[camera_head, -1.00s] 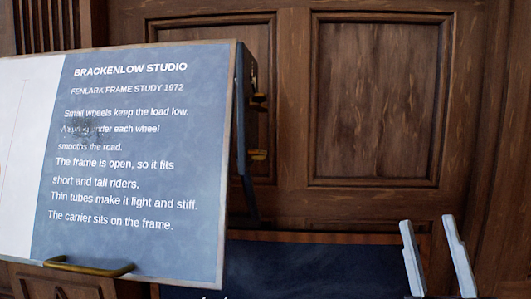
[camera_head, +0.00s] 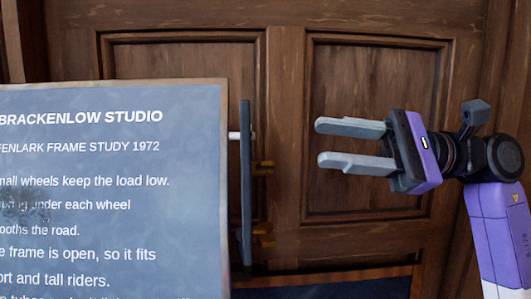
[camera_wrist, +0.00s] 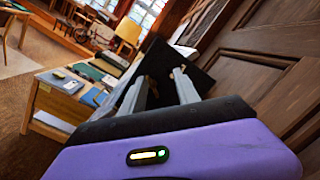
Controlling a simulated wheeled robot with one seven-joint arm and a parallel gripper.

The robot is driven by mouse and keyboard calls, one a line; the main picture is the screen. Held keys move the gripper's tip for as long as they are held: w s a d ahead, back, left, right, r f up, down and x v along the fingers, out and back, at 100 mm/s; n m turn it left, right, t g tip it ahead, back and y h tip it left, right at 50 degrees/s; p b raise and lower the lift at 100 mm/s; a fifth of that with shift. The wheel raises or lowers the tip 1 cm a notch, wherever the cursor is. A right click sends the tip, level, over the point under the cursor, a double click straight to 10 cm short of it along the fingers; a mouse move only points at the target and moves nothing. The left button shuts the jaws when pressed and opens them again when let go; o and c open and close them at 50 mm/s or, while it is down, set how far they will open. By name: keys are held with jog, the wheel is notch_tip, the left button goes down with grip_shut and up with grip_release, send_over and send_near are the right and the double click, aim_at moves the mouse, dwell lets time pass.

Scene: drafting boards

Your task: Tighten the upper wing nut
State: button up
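The upper wing nut (camera_head: 263,168) looks like a small brass piece on the dark upright bar (camera_head: 246,190) at the board's right edge. A lower brass piece (camera_head: 264,240) sits below it on the same bar. My gripper (camera_head: 320,142) is open and empty, its two pale fingers level and pointing left. In the head view its tips are right of the upper wing nut and slightly higher, with a clear gap. In the wrist view my gripper (camera_wrist: 160,78) points towards a dark board; its fingers partly cover that board, and I cannot make out the wing nuts surely.
The blue drafting board (camera_head: 120,200) with white text fills the left. A pale rod (camera_head: 236,135) sticks out at its right edge. A brown panelled wooden wall (camera_head: 380,75) stands behind. The wrist view shows a wooden desk (camera_wrist: 45,105) with papers to the left.

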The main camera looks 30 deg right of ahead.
aim_at(274, 168)
jog(key=shift+w+a+f+n+h+p, duration=0.3)
jog(key=shift+w+a+f+p, duration=0.3)
jog(key=shift+a, duration=0.55)
jog(key=shift+w+a+f+n+h+p, duration=0.15)
jog(key=shift+w+a+f+n+p, duration=0.35)
jog(key=shift+a, duration=0.7)
jog(key=shift+w+a+f+n+h+p, duration=0.25)
jog(key=shift+w+a+f+p, duration=0.4)
jog(key=shift+a, duration=0.5)
jog(key=shift+w, duration=0.1)
jog(key=shift+c, duration=0.5)
grip_shut()
